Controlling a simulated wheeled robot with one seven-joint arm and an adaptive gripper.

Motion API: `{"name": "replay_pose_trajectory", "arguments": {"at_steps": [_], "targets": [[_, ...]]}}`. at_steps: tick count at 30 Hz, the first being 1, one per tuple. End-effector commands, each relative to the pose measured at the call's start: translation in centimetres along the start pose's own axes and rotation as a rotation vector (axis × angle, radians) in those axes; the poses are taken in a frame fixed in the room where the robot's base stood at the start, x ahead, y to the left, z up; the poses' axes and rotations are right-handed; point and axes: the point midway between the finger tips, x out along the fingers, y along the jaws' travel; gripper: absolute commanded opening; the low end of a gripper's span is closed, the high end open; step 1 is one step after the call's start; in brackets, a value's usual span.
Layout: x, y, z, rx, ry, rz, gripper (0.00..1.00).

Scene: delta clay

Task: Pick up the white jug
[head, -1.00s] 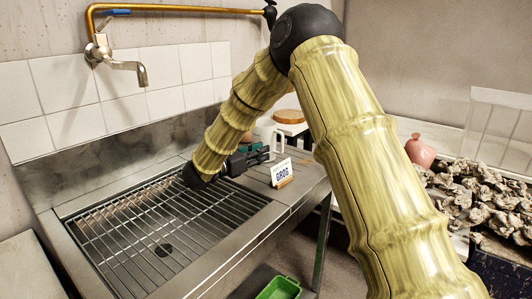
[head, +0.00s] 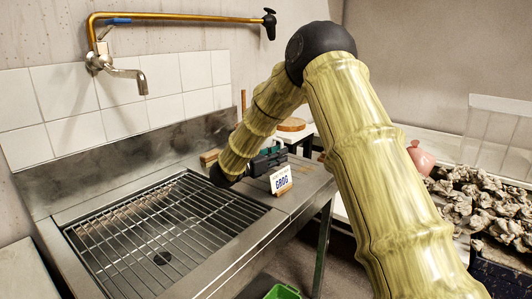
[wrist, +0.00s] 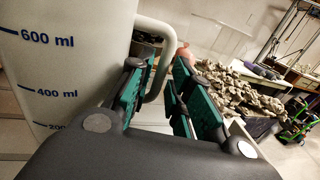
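The white jug (wrist: 62,50) fills the left of the wrist view, with blue volume marks on its side. Its handle (wrist: 171,45) curves into the space between the fingers. My gripper (wrist: 165,98) is open, one teal-padded finger on each side of the handle. I cannot tell whether a pad touches it. In the head view my gripper (head: 268,161) is low over the counter behind the GROG sign (head: 281,180). The jug cannot be made out there, hidden behind my arm.
A sink grate (head: 160,235) lies left of the gripper, under a wall tap (head: 125,73). The GROG sign stands close in front of the gripper. A round wooden board (head: 291,125) is behind. A pink vase (head: 420,157) and clay lumps (head: 480,205) are at right.

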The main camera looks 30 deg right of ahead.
Motion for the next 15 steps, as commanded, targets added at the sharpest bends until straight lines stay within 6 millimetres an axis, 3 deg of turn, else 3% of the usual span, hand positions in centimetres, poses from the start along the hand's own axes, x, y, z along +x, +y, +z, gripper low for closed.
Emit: {"name": "replay_pose_trajectory", "arguments": {"at_steps": [4,11,12,15], "targets": [[1.6,0.0,0.0,0.000,0.001,-0.001,0.20],[1.9,0.0,0.0,0.000,0.001,0.000,0.20],[1.9,0.0,0.0,0.000,0.001,0.000,0.19],[1.9,0.0,0.0,0.000,0.001,0.000,0.00]]}}
